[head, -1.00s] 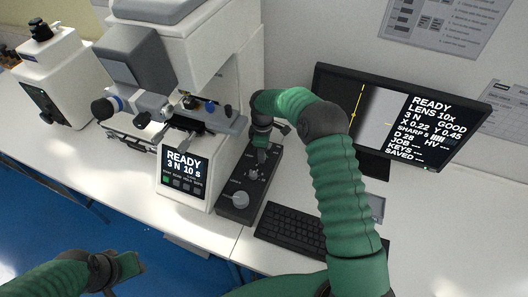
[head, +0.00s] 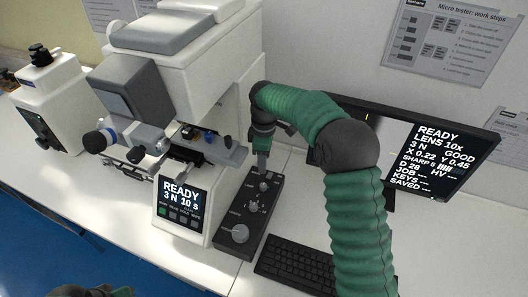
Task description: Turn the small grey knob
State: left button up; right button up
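A dark control box (head: 228,246) stands right of the white tester. It bears a large round light grey knob (head: 240,233) at its front and two smaller grey knobs, one mid-box (head: 253,205) and one at the back (head: 264,186). I cannot tell which one the task names. My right gripper (head: 262,168) points down just behind and above the back knob, seemingly apart from it; its finger gap is too small to make out. My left gripper (head: 122,292) is mostly cut off at the bottom left edge.
The white tester (head: 215,90) with its lit screen (head: 181,202) stands close left of the box. A keyboard (head: 295,265) lies to the right, and a monitor (head: 440,150) stands behind my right arm. A second white machine (head: 50,95) is far left.

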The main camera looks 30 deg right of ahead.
notch_tip(320, 180, up, 4)
jog(key=shift+w, duration=0.1)
jog(key=s+a+f+m, duration=0.2)
jog(key=s+m, duration=0.1)
jog(key=s, duration=0.4)
jog(key=s+a+f+m+t, duration=0.1)
jog(key=s+a+f+m, duration=0.2)
jog(key=s, duration=0.5)
jog(key=s+a+f+m+t, duration=0.1)
jog(key=s+a+f+m, duration=0.2)
jog(key=s, duration=0.5)
jog(key=shift+s+a+f+m, duration=0.15)
jog(key=shift+a+f+m, duration=0.1)
jog(key=shift+m, duration=0.55)
jog(key=shift+a, duration=0.1)
